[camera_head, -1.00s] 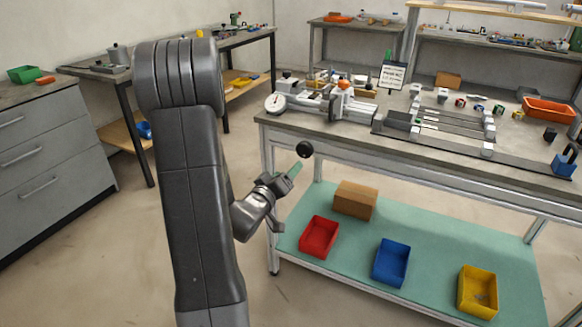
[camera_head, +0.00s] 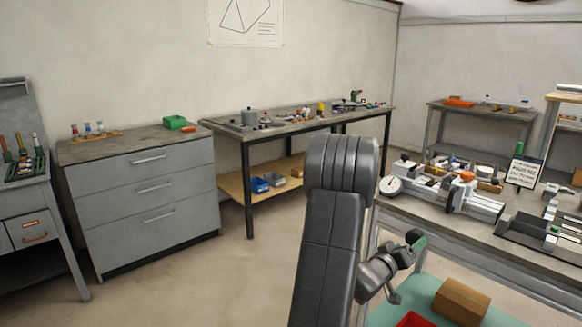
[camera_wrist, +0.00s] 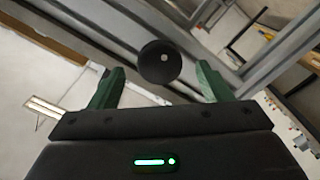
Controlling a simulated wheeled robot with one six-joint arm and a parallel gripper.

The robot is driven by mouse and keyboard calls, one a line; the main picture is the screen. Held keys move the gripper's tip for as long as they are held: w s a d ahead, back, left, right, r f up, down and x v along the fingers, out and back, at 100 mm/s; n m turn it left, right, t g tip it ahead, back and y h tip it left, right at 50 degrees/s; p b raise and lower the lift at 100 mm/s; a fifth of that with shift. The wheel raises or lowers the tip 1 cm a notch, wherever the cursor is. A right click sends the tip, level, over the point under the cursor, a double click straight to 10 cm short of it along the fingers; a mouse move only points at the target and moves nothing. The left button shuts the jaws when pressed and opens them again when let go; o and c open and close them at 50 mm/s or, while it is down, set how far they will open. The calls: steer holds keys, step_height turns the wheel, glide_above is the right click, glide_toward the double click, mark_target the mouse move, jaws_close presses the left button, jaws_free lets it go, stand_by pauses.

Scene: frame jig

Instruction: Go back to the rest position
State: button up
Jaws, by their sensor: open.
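My gripper (camera_head: 416,243) hangs at the end of my grey arm, in front of the near left end of the jig bench (camera_head: 480,246). In the wrist view its two green fingers (camera_wrist: 160,70) stand apart, with nothing seen clamped between them. A round black knob-like thing (camera_wrist: 160,62) shows in the gap between the fingertips. It also shows in the head view (camera_head: 413,236), beside the green finger. I cannot tell whether it touches a finger.
A dial-gauge fixture (camera_head: 391,185) and a sign (camera_head: 524,172) stand on the jig bench. A cardboard box (camera_head: 461,302) sits on its lower shelf. A grey drawer cabinet (camera_head: 140,195) and a long bench (camera_head: 300,124) stand at the left. Floor between them and my arm is clear.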

mark_target(413, 242)
steer(key=x, duration=0.5)
steer(key=shift+s+a, duration=0.15)
steer(key=v, duration=1.3)
steer(key=x, duration=1.3)
steer(key=shift+d+f, duration=0.1)
steer(key=shift+d, duration=0.1)
steer(key=shift+a+m+b, duration=0.15)
steer(key=shift+m+b, duration=0.7)
steer(key=shift+m, duration=0.25)
steer(key=m+b, duration=0.3)
steer(key=m, duration=0.2)
steer(key=shift+f, duration=0.1)
steer(key=shift+a+m, duration=0.3)
steer(key=shift+m, duration=0.2)
steer(key=v, duration=1.2)
steer(key=shift+s+a, duration=0.2)
steer(key=shift+a, duration=0.05)
